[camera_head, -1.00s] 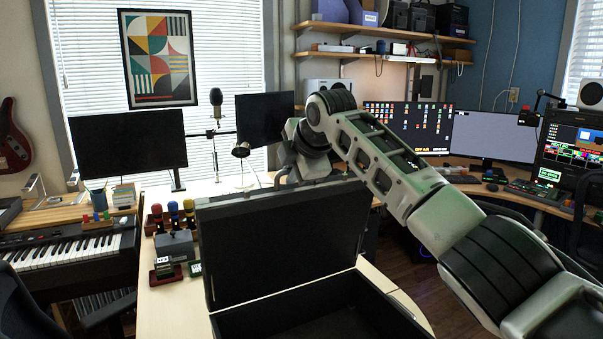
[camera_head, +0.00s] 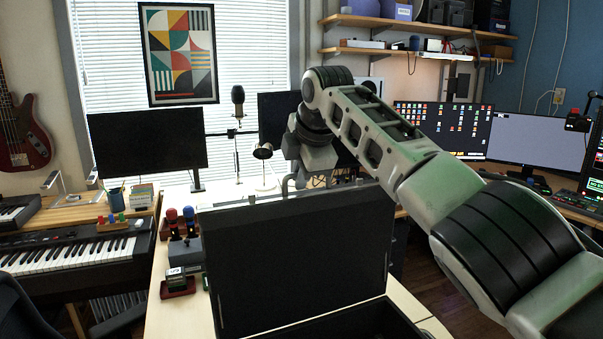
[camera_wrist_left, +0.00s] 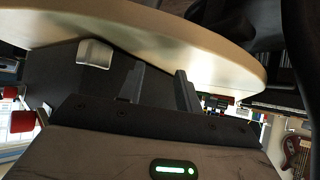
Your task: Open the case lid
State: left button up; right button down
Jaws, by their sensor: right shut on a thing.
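The black case stands on the light wooden desk in the head view. Its lid (camera_head: 300,262) is raised and stands nearly upright. The open case base (camera_head: 372,320) shows at the bottom, cut off by the picture edge. My right arm reaches over the case from the right. My right gripper (camera_head: 289,186) is at the lid's top edge and shut on it; its fingertips are partly hidden behind the lid. My left gripper (camera_wrist_left: 160,88) shows only in the left wrist view, with its two fingers apart and nothing between them.
Left of the case stand joysticks (camera_head: 180,222) and a small grey box (camera_head: 186,256). A lamp (camera_head: 264,152) and a microphone stand behind the lid. A keyboard piano (camera_head: 70,255) is at the left. In the left wrist view, a pale curved table edge (camera_wrist_left: 235,78) passes close by the fingers.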

jog(key=c, duration=1.6)
grip_release()
jog(key=shift+f, duration=0.35)
jog(key=shift+c, duration=0.2)
pick_arm(q)
jog(key=shift+f, duration=0.15)
pick_arm(e)
jog(key=shift+r, duration=0.1)
pick_arm(q)
jog(key=shift+f+b, duration=0.25)
jog(key=shift+b, duration=0.1)
pick_arm(e)
jog(key=shift+s+r, duration=0.15)
jog(key=shift+r, duration=0.1)
pick_arm(q)
jog(key=shift+w+d+r, duration=0.15)
jog(key=shift+d+r, duration=0.15)
jog(key=shift+r, duration=0.1)
jog(key=shift+a+f, duration=0.25)
jog(key=shift+f, duration=0.1)
pick_arm(e)
jog(key=v, duration=1.5)
jog(key=shift+r, duration=0.35)
pick_arm(q)
jog(key=shift+r, duration=0.1)
pick_arm(e)
jog(key=shift+s+d, duration=0.1)
